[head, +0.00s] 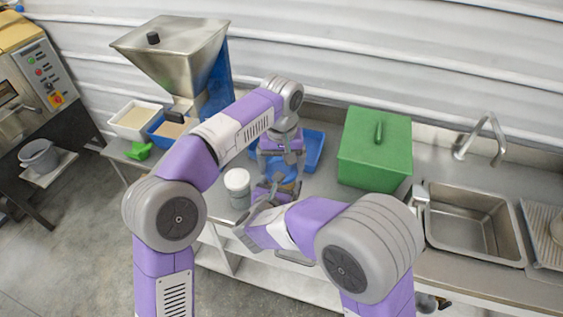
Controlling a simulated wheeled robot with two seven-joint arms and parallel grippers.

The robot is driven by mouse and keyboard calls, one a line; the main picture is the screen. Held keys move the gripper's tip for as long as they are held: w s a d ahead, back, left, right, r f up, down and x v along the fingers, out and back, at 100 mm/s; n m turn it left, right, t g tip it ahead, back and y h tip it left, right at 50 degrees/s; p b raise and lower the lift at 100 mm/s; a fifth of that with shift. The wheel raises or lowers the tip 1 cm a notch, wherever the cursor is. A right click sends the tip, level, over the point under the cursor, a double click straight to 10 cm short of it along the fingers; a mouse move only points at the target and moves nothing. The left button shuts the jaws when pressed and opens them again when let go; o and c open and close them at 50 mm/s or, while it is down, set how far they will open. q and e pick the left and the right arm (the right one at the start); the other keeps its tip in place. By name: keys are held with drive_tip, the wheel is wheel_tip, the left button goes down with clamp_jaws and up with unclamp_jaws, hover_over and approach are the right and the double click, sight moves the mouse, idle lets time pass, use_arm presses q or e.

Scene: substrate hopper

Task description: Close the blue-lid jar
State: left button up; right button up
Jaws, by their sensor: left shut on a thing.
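My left gripper (281,172) points down over the counter in front of the blue tray. It is shut on a small object that I cannot make out; the fingers and my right arm's gripper crowd it. My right gripper (272,196) reaches in from the lower right, just below the left one. I cannot tell whether its jaws are open or shut. I cannot clearly make out a blue-lid jar or a separate blue lid.
A blue tray (315,152) lies behind my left gripper. A green box (372,160) with a handled lid stands to its right, then a sink (470,225). A metal hopper (180,55), a white bin (133,120) and a green scoop (139,150) are at the left.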

use_arm(q)
drive_tip(key=m, duration=1.3)
drive_tip(key=o, duration=0.8)
drive_tip(key=shift+r, duration=2.25)
